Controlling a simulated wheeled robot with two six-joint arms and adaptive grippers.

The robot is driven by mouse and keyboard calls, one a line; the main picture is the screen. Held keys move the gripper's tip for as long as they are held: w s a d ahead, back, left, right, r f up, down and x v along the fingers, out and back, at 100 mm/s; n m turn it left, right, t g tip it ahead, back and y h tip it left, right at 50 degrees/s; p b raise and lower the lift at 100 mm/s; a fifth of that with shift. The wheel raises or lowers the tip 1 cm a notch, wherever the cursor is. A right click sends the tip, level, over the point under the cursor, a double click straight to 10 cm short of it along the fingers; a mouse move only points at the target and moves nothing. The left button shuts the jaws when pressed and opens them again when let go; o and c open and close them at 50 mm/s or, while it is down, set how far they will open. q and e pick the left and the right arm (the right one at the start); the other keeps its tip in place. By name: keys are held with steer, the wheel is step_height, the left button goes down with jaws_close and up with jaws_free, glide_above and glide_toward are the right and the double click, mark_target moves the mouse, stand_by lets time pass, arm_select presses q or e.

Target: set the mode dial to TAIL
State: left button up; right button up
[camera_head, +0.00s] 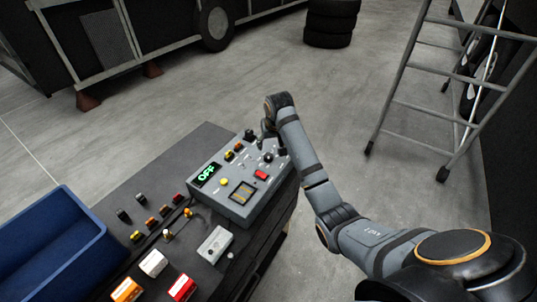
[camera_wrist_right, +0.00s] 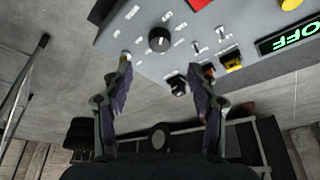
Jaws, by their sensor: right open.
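The mode dial (camera_wrist_right: 159,39) is a round black knob on a grey control box, with small white labels around it too blurred to read. In the head view the dial (camera_head: 268,157) sits near the box's far right end. The grey control box (camera_head: 218,198) has a green display (camera_head: 206,174) that reads OFF; the display (camera_wrist_right: 288,37) shows upside down in the wrist view. My right gripper (camera_wrist_right: 166,66) is open and empty, its fingers apart on either side of the dial's line in the wrist view. Touching cannot be told. My left gripper is not in view.
A yellow button (camera_head: 225,182) and a red switch (camera_head: 261,175) are on the box. A blue bin (camera_head: 88,247) and several loose coloured parts lie on the dark bench at left. A ladder (camera_head: 410,105) stands at right. Stacked tyres (camera_head: 331,22) stand behind.

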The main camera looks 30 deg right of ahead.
mark_target(268, 155)
steer(key=p+x, duration=0.2)
steer(key=x, duration=0.8)
steer(key=shift+w, duration=0.15)
steer(key=c, duration=1.2)
